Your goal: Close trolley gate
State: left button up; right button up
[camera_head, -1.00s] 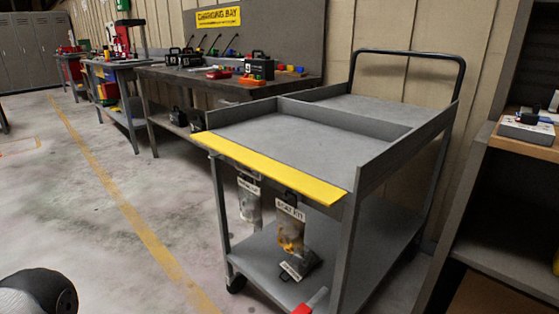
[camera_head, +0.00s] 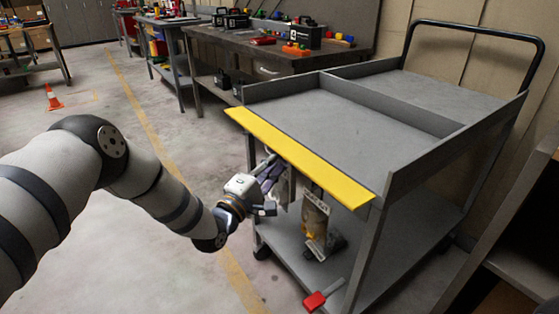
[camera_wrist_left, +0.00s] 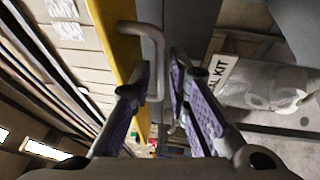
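The grey trolley (camera_head: 345,122) stands at centre right in the head view, with a black push handle at its far end. Its yellow gate (camera_head: 300,152) sticks out flat from the near edge of the top deck. It also shows as a yellow strip in the left wrist view (camera_wrist_left: 128,45). A grey bent handle (camera_wrist_left: 157,42) beside the gate reaches between my left fingers in that view. My left gripper (camera_head: 272,170) is under the gate's left part, fingers apart; I cannot tell whether either touches the handle. My right gripper is in neither view.
A labelled clear kit bag (camera_head: 315,217) hangs below the gate, close right of my left gripper; it also shows in the wrist view (camera_wrist_left: 265,85). A red-handled item (camera_head: 320,297) lies at the lower shelf's front.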

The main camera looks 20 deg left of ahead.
pick_arm(q)
jog(key=shift+x, duration=1.2)
grip_shut()
